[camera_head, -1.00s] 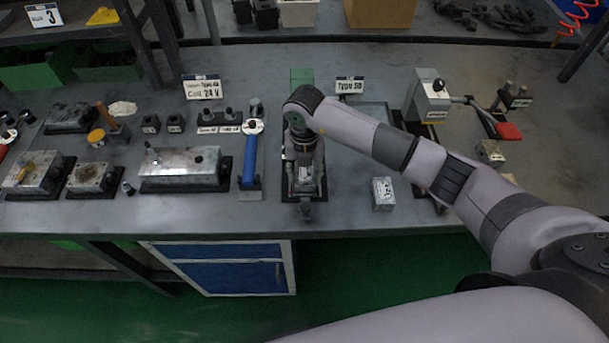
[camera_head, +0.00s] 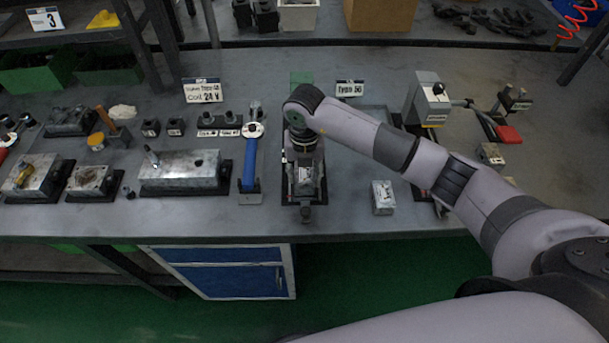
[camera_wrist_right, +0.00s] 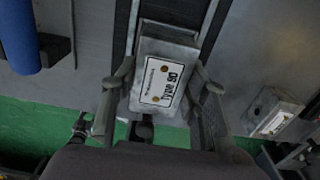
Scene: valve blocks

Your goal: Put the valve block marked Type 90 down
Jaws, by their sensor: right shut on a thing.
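The valve block (camera_head: 305,188) is a small grey metal block with a white label. In the right wrist view the block (camera_wrist_right: 160,80) shows its label turned around; it reads "Type" with a two-digit number that is hard to make out. My right gripper (camera_head: 304,172) points down over the dark rail fixture near the bench's front edge. In the wrist view the right gripper (camera_wrist_right: 160,88) has one finger on each side of the block and is shut on it. The block is over the dark rails; whether it touches them is unclear. My left gripper is out of view.
Another labelled block (camera_head: 383,197) stands to the right on the bench. A "Type 50" sign (camera_head: 350,88) and a green block (camera_head: 301,80) stand behind. Bare bench (camera_head: 345,212) lies between the fixture and the second block.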

